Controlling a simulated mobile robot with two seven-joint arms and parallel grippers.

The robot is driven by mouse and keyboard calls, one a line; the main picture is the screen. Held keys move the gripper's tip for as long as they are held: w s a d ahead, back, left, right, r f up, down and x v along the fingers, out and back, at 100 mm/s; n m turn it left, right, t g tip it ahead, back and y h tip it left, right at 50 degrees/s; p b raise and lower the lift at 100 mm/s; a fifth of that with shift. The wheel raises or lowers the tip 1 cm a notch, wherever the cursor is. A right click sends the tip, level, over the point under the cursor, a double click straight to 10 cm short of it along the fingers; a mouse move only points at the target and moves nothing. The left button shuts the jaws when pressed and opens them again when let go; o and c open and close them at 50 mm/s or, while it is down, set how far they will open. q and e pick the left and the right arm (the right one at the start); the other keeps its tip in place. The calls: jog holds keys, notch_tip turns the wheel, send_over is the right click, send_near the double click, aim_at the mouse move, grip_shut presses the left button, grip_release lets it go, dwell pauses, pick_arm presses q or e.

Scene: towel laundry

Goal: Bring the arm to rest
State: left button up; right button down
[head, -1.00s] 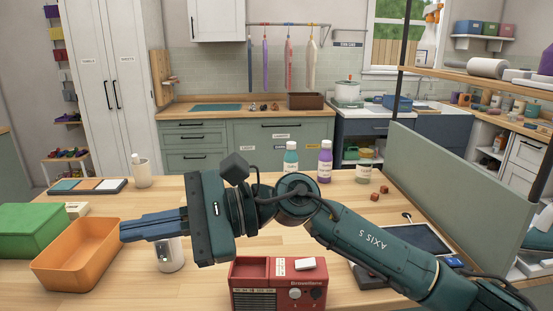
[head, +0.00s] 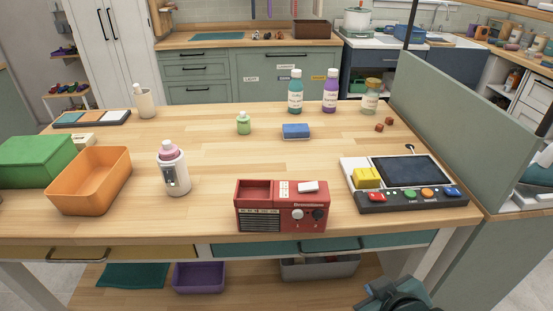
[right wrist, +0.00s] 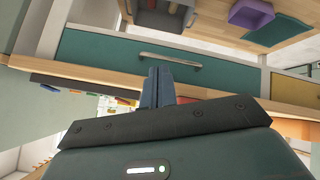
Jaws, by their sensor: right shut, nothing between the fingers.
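My right arm (head: 395,293) shows only as a dark green piece at the bottom right edge of the head view, in front of and below the table. In the right wrist view my right gripper (right wrist: 158,76) is shut with its blue fingers together and nothing between them. The fingers point toward the teal drawer (right wrist: 205,65) with its metal handle, which appears upside down there. I cannot tell the gap between fingertips and drawer. My left gripper is in neither current view.
The table (head: 215,150) carries an orange bin (head: 88,182), a green box (head: 35,160), a white bottle (head: 173,170), a red radio (head: 280,207) and a button console (head: 410,183). A grey-green panel (head: 450,120) stands at the right. A purple basket (head: 198,277) sits on the lower shelf.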

jog(key=s+d+f+m+g, duration=0.2)
jog(key=s+f+g, duration=0.1)
jog(key=s, duration=0.4)
jog(key=s+d+f+m+g, duration=0.1)
jog(key=s+f+m+g, duration=0.15)
jog(key=s, duration=0.35)
pick_arm(q)
jog(key=w+d+f+m+t+h, duration=0.1)
jog(key=w+d+f+t+h, duration=0.2)
jog(key=d+f+t, duration=0.2)
notch_tip(320, 180, down, 3)
jog(key=shift+w+d+r+m+t+h, duration=0.15)
jog(key=shift+d+m+t+h, duration=0.15)
jog(key=shift+d+m+t, duration=0.15)
pick_arm(e)
jog(key=w+a+f+n+t+y, duration=0.2)
jog(key=w+a+f+t+y, duration=0.1)
jog(key=w+a+f+t, duration=0.3)
jog(key=shift+w+a+t, duration=0.25)
jog(key=shift+a+t, duration=0.05)
jog(key=shift+t, duration=0.25)
